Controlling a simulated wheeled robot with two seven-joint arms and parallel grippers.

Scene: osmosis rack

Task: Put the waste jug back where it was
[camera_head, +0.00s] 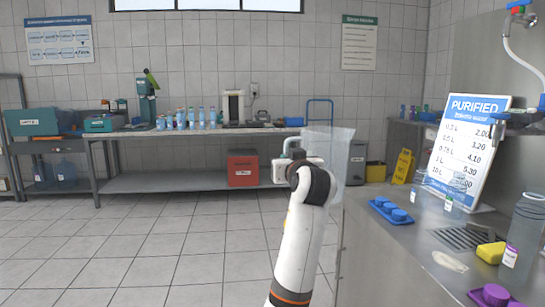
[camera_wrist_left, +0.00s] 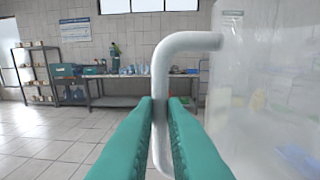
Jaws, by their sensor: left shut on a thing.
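The waste jug is a translucent, whitish container with a thick white handle; its body (camera_wrist_left: 265,95) fills the right side of the left wrist view. In the head view its pale body (camera_head: 341,150) stands just beyond my wrist, left of the steel counter's far end. My left gripper (camera_wrist_left: 162,108) has its two teal fingers closed on the upright part of the white handle (camera_wrist_left: 160,75). In the head view my wrist hides the fingers and part of the jug. I cannot tell what, if anything, is under the jug. My right gripper is not in view.
A long bench (camera_head: 215,133) with bottles and a red box (camera_head: 242,170) lines the back wall. Open tiled floor lies left.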

